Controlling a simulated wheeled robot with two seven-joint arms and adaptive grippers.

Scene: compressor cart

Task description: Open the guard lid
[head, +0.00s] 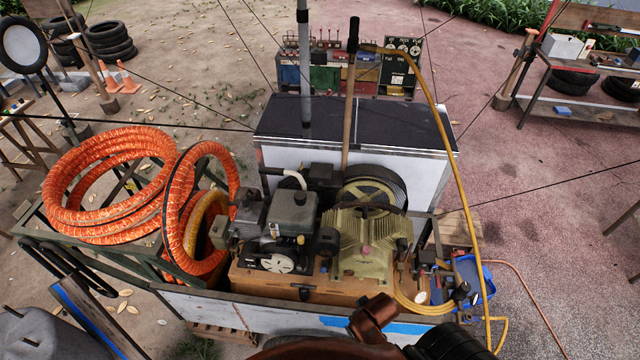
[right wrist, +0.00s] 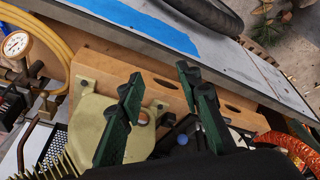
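In the head view, a white box with a dark flat top (head: 400,128) stands at the back of the cart, behind the compressor. The top lies flat. I cannot tell for certain whether it is the guard lid. A spoked pulley wheel (head: 368,193) sits in front of it, beside the ribbed khaki compressor (head: 360,240). My right gripper (right wrist: 158,80) shows in the right wrist view with its two dark green fingers apart and nothing between them. Behind the fingers are a khaki casing (right wrist: 95,115) and a brown wooden base (right wrist: 150,85). My left gripper is not in view.
Orange hose coils (head: 110,185) lie at the left. A yellow hose (head: 445,135) arches over the right side. A blue tray (head: 470,280) is at the right.

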